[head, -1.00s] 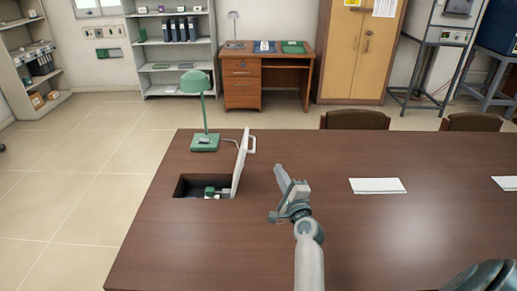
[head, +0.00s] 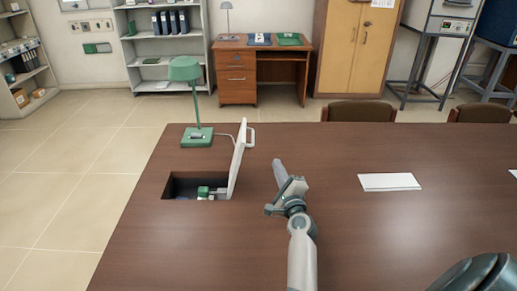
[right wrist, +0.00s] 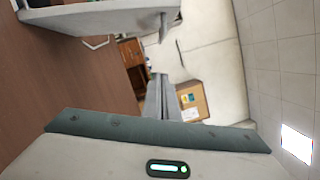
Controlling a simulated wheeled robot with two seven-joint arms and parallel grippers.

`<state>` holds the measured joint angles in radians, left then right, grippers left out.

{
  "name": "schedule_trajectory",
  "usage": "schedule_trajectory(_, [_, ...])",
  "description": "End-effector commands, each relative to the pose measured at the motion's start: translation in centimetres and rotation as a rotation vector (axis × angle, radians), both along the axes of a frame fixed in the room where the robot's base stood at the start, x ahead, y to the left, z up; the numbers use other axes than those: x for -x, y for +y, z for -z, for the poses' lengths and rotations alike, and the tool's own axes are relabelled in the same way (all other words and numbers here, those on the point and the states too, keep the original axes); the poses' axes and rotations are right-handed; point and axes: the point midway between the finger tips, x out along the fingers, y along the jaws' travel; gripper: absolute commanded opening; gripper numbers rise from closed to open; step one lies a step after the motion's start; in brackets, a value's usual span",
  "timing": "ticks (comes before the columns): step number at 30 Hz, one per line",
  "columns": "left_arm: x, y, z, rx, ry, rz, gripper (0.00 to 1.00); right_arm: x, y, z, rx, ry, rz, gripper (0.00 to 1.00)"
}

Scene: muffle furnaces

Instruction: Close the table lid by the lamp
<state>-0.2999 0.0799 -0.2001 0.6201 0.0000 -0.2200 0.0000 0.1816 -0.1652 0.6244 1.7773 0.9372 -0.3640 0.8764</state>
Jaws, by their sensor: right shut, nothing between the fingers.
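The table lid (head: 238,161) is a pale panel standing nearly upright on the right edge of an opening in the brown table. A white handle (head: 251,137) is on its right side, near the top. The green lamp (head: 186,70) stands on the table just behind the opening. My right gripper (head: 277,166) is shut and empty, above the table to the right of the lid and apart from it. Its fingers (right wrist: 162,92) also show in the right wrist view, below a pale panel that may be the lid. My left gripper is not in view.
The opening (head: 181,180) holds small green and white parts. A thin cable runs from the lamp base towards the lid. White paper (head: 390,182) lies further right on the brown table (head: 330,245). Chairs (head: 358,111) stand at the far edge. The tabletop between gripper and paper is clear.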

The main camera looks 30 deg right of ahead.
Motion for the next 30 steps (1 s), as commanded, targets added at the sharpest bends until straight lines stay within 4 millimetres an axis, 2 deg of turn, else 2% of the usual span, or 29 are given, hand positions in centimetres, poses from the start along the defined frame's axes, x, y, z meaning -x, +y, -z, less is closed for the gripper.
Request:
schedule_trajectory(1, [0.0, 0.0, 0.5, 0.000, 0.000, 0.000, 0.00, 0.0, 0.0, 0.5, 0.000, 0.000, 0.000, 0.00])
schedule_trajectory(17, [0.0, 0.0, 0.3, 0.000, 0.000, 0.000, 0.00, -0.4, -0.1, 0.3, 0.000, 0.000, -0.001, 0.00])
schedule_trajectory(23, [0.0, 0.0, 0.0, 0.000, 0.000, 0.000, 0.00, -1.9, -0.6, 0.0, -0.001, -0.001, -0.001, 0.00])
schedule_trajectory(30, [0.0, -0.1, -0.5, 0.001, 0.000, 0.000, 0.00, -5.5, -1.8, -0.4, 0.000, -0.001, -0.002, 0.00])
